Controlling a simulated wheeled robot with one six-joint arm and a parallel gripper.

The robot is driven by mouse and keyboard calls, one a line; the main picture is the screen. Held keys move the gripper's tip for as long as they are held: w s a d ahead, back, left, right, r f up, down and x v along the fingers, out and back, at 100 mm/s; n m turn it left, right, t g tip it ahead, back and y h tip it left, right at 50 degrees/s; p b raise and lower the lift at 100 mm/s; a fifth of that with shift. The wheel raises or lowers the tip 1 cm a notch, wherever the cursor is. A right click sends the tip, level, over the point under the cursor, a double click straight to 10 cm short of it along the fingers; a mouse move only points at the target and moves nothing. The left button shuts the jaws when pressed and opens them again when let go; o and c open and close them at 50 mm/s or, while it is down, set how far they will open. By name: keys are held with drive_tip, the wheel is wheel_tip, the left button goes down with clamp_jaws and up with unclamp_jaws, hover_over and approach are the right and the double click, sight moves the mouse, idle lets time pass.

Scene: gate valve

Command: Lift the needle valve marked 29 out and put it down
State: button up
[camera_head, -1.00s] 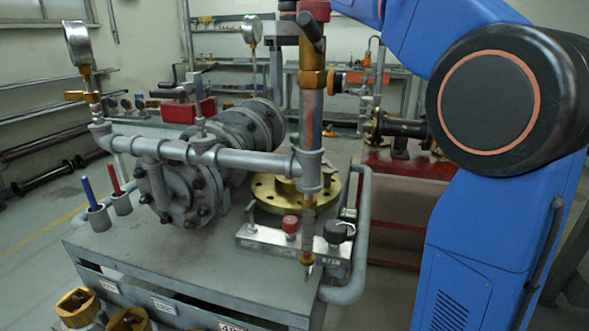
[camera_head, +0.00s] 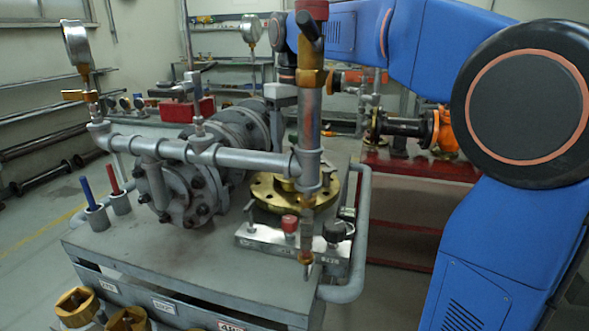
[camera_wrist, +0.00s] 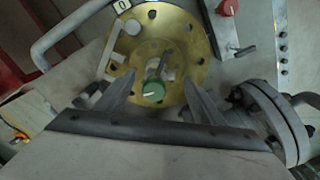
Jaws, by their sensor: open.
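No mark 29 is legible, so I cannot tell which part is that needle valve. In the wrist view a green-capped knob (camera_wrist: 153,92) with a white line stands near the middle of a round brass flange (camera_wrist: 185,40). The flange also shows in the head view (camera_head: 265,197), partly behind the vertical pipe. My gripper (camera_wrist: 160,78) is open and empty, its two fingers apart on either side of the green knob in the picture. Its height above the knob is unclear. In the head view the pipe hides my gripper's fingers.
A silver block (camera_head: 270,243) with red (camera_head: 290,223) and black (camera_head: 335,231) knobs sits at the table's front right. The vertical pipe (camera_head: 309,130) stands close by my arm. A grey flanged valve (camera_head: 180,185) is left of the flange. A grey rail (camera_head: 358,250) edges the table.

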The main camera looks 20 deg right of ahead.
drive_tip(key=shift+f, duration=1.1)
clamp_jaws()
drive_tip(key=shift+r, duration=0.1)
wheel_tip(320, 180, up, 14)
drive_tip(key=shift+r, duration=0.15)
idle(0.8)
idle(0.3)
